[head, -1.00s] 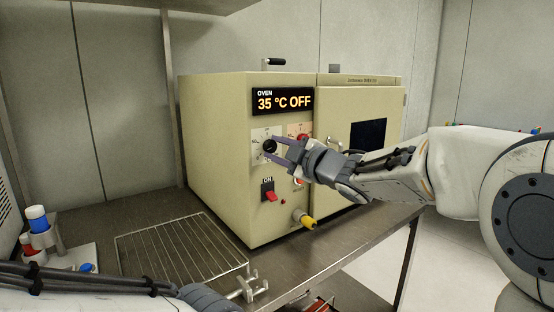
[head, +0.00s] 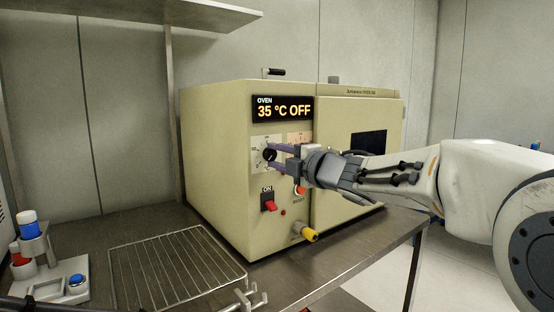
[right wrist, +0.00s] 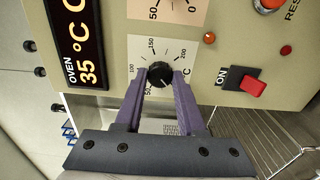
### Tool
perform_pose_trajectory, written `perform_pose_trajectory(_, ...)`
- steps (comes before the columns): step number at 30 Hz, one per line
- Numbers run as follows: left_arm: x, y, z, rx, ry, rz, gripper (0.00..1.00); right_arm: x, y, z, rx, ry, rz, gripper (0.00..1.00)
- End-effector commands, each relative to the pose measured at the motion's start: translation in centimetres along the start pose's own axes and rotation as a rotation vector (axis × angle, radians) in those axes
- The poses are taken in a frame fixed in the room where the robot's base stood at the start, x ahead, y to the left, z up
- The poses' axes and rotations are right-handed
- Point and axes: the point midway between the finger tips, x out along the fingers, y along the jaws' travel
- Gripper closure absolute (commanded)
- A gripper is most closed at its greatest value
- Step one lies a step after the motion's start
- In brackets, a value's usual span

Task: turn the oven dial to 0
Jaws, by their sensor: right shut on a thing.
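The cream oven (head: 222,190) stands on the steel table, and its display (head: 283,109) reads 35 °C OFF. The black oven dial (head: 269,154) sits on a white scale plate below the display. My right gripper (head: 271,159) is shut on the dial, one finger on each side. In the right wrist view the dial (right wrist: 160,74) lies between the purple fingertips, with scale numbers 50, 100, 150 and 200 around it. The dial's pointer is too small to read surely. My left gripper is out of view.
A red switch (head: 269,206) marked ON is below the dial. A yellow-tipped knob (head: 309,235) sticks out lower down. A wire rack (head: 175,268) lies left of the oven. A small stand with a blue button (head: 77,281) is at far left.

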Motion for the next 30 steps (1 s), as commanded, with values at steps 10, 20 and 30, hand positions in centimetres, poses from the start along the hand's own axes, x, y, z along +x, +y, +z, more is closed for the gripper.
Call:
perform_pose_trajectory(10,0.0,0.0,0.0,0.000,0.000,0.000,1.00,0.0,-0.1,0.1,-0.005,-0.003,-0.004,1.00)
perform_pose_trajectory(20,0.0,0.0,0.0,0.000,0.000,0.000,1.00,0.0,-0.1,0.0,-0.003,-0.001,-0.002,0.31)
perform_pose_trajectory(30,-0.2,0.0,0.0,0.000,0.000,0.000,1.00,-3.5,0.1,0.1,-0.005,-0.005,0.000,0.31)
